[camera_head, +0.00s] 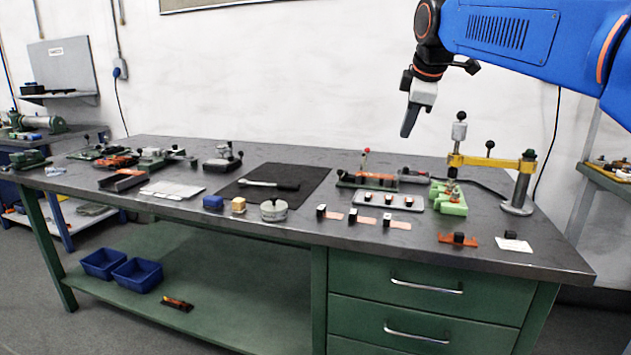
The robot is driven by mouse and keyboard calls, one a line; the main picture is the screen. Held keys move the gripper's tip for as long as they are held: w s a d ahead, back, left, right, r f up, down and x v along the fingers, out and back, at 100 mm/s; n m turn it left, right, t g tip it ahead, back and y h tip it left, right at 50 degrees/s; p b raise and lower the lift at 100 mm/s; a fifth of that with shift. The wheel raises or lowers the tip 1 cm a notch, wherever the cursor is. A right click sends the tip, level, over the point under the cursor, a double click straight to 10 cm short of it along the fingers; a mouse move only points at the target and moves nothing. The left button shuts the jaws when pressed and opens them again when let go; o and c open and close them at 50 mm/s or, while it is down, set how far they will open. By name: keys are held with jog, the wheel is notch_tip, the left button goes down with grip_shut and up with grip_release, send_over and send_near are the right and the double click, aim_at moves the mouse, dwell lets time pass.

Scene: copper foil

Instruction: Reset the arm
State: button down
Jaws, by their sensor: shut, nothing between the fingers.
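My gripper (408,128) hangs at the upper right of the head view, pointing down, above the back of the workbench. It is shut and holds nothing. My blue arm (520,30) reaches in from the upper right corner. The gripper is well clear of the dark bench top (330,238) and touches nothing.
A yellow clamp fixture (490,162) on a post stands below and right of my gripper. A red-knobbed fixture (366,178) and a tray (388,200) are beneath. Small blocks with copper strips (365,219) line the front. A hammer (268,184) lies on a black mat (310,177).

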jog(key=s+d+f+m, duration=0.2)
jog(key=s+f+m, duration=0.3)
jog(key=s+f, duration=0.6)
jog(key=s+d+f+m+g, duration=0.1)
jog(key=s+f+m, duration=0.4)
jog(key=s+f, duration=0.7)
jog(key=s+d+f+m+g, duration=0.1)
jog(key=s+d+f+m, duration=0.3)
jog(key=s+f, duration=0.7)
jog(key=s+m, duration=0.1)
jog(key=s, duration=0.1)
jog(key=shift+s+f, duration=0.25)
jog(key=shift+s, duration=0.15)
